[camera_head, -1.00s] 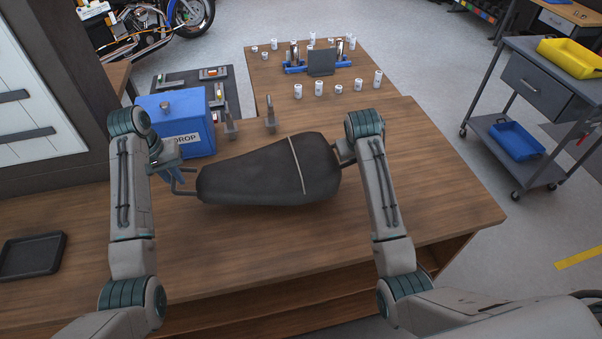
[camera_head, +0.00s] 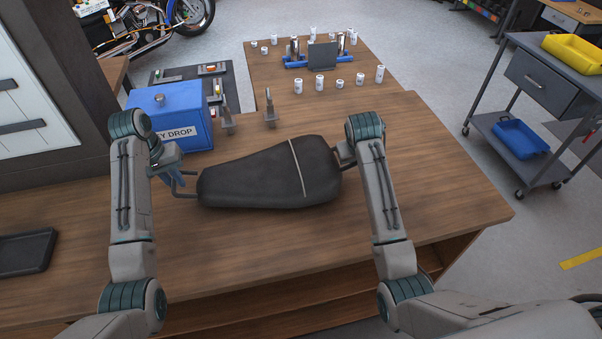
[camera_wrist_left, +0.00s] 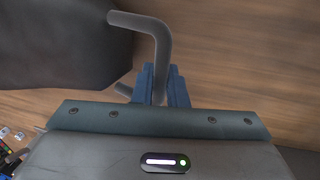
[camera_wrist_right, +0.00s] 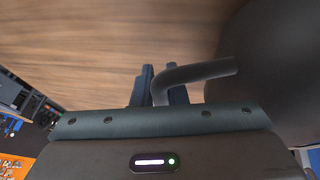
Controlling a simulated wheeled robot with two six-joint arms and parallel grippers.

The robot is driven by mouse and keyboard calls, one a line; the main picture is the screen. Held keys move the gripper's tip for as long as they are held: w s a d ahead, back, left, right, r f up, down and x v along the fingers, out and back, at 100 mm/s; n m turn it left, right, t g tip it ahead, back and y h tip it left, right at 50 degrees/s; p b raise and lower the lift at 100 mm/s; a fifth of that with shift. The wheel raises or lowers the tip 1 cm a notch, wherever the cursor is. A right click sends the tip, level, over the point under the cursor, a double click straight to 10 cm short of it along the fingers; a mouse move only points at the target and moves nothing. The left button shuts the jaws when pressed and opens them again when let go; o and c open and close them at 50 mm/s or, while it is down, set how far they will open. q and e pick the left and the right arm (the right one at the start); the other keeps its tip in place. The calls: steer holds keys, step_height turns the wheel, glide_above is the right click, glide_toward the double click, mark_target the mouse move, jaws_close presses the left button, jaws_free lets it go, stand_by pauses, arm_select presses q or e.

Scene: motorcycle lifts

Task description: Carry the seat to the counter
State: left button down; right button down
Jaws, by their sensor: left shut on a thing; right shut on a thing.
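The black motorcycle seat (camera_head: 250,178) with a pale strap is level over the wooden counter (camera_head: 420,210) in the head view. I cannot tell whether it touches the top. My left gripper (camera_head: 180,182) is shut on the bar handle at the seat's left end; the left wrist view shows the blue fingers (camera_wrist_left: 160,88) around the bent bar (camera_wrist_left: 158,45). My right gripper (camera_head: 345,155) is at the seat's right end; the right wrist view shows its fingers (camera_wrist_right: 158,88) around another bent bar (camera_wrist_right: 205,70). The seat's edge also shows in both wrist views.
A blue key drop box (camera_head: 170,120) and metal stands (camera_head: 268,108) are just behind the seat. A black tray (camera_head: 25,252) lies at the left. Several white containers (camera_head: 320,85) stand farther back. The counter's right part is clear. A grey cart (camera_head: 540,85) stands beyond.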

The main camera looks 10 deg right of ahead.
arm_select(q)
steer(key=shift+f+b, duration=0.6)
steer(key=shift+f, duration=0.1)
arm_select(e)
steer(key=shift+f, duration=0.65)
arm_select(q)
steer(key=c, duration=1.5)
jaws_free()
steer(key=shift+s, duration=0.1)
arm_select(e)
steer(key=c, duration=1.5)
jaws_free()
steer(key=shift+s, duration=0.1)
arm_select(q)
steer(key=shift+o, duration=0.2)
steer(key=shift+r, duration=0.1)
arm_select(e)
steer(key=shift+o, duration=0.2)
steer(key=shift+r, duration=0.1)
arm_select(q)
steer(key=shift+r, duration=0.1)
arm_select(e)
steer(key=shift+r, duration=0.1)
